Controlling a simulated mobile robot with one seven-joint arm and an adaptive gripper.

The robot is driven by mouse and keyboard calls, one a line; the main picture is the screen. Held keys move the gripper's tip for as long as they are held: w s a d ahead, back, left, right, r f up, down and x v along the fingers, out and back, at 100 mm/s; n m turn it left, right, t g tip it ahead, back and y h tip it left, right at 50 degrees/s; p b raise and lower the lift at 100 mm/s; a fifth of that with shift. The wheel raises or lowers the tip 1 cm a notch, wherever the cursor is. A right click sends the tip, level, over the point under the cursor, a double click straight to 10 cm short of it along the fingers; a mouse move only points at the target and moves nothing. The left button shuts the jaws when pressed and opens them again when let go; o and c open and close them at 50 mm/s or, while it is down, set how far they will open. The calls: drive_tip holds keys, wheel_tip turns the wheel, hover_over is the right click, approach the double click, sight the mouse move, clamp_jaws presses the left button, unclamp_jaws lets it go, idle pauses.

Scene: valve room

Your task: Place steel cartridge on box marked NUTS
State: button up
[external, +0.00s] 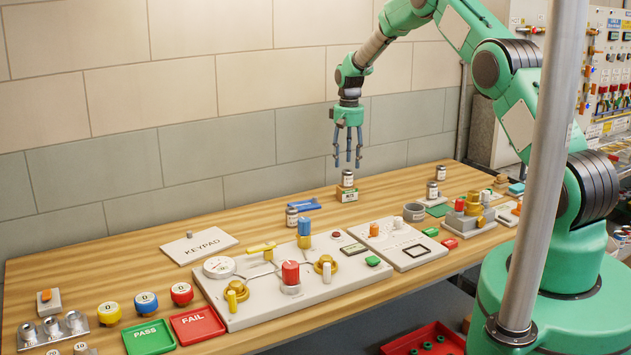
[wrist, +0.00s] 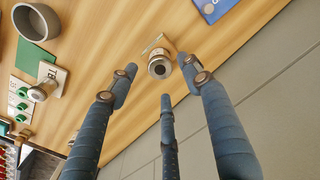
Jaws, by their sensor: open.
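A small steel cartridge (external: 347,177) with a pale label stands upright on a small box (external: 347,194) with a green front. The lettering on the box is too small to read surely. My gripper (external: 348,164) points down just above this cartridge, its fingers open and empty. In the wrist view the cartridge (wrist: 159,66) shows end-on between the spread fingertips (wrist: 160,82), apart from them, with the pale box (wrist: 157,45) partly hidden under it. Similar cartridges stand at the board's back edge (external: 292,217) and farther right (external: 432,190).
A blue item (external: 302,204) lies left of the box; a grey cup (external: 414,212) stands to the right. The wall (external: 230,150) is behind. Bare wood surrounds the box.

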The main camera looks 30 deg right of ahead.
wheel_tip(320, 180, up, 7)
idle(0.3)
drive_tip(key=shift+r, duration=0.15)
idle(0.5)
wheel_tip(320, 180, up, 16)
drive_tip(key=t, duration=0.1)
hover_over(348, 171)
drive_tip(key=s+a, duration=0.3)
drive_tip(key=s, duration=0.6)
drive_tip(key=s+a+r+t, duration=0.2)
drive_tip(key=s+a+r, duration=0.1)
drive_tip(key=s+r, duration=1)
drive_tip(key=s+a+r+n+t, duration=0.1)
drive_tip(key=s+r, duration=0.1)
drive_tip(key=s, duration=0.7)
drive_tip(key=s+a+r, duration=0.1)
drive_tip(key=s+r, duration=0.1)
drive_tip(key=s, duration=0.8)
drive_tip(key=s+a+f, duration=0.1)
drive_tip(key=s+f, duration=0.1)
drive_tip(key=s, duration=0.6)
drive_tip(key=s+f+t, duration=0.1)
drive_tip(key=s, duration=0.7)
drive_tip(key=shift+a+f+n+t, duration=0.3)
drive_tip(key=shift+a+f, duration=0.05)
drive_tip(key=shift+a, duration=0.05)
